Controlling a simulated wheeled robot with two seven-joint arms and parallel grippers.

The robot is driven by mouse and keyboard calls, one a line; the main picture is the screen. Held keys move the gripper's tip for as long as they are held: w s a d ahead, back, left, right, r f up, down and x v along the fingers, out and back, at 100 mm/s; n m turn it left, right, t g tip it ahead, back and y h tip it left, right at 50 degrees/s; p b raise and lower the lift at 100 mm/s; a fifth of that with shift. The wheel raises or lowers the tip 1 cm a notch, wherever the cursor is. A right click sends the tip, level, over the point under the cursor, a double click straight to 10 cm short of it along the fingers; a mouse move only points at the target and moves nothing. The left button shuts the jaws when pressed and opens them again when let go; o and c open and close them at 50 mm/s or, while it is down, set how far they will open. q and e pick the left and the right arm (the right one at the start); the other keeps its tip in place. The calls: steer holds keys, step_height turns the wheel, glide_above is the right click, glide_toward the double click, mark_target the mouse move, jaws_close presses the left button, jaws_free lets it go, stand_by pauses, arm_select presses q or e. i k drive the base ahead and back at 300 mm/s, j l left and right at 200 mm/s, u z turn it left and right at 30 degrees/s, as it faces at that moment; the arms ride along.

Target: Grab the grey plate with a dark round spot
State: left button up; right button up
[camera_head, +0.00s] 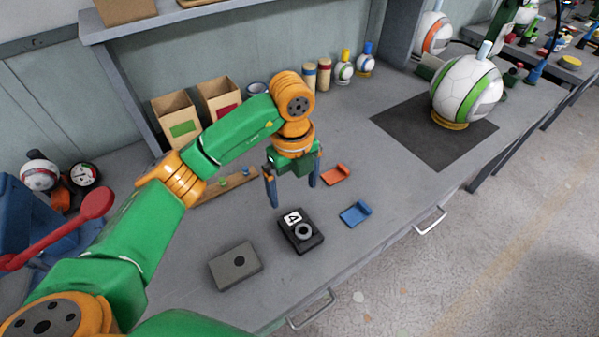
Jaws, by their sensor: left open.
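The grey plate (228,271) lies flat on the grey workbench, near its front edge, left of centre. It has a dark round spot (239,261) in its middle. My left gripper (292,194) is above the bench, behind and to the right of the plate, with its fingers pointing down. Its two dark blue fingers are spread and nothing shows between them. It is apart from the plate. My right gripper is not in view.
A black block marked 4 with a ring (301,232) lies just right of the plate. A blue piece (355,214) and an orange piece (336,174) lie farther right. A ball (466,92) stands on a dark mat (406,122). A red lever (95,204) stands at left.

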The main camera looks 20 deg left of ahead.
mark_target(233, 267)
steer(key=k+l, duration=0.25)
steer(key=k, duration=0.2)
steer(key=k+l, duration=0.2)
steer(key=k, duration=0.3)
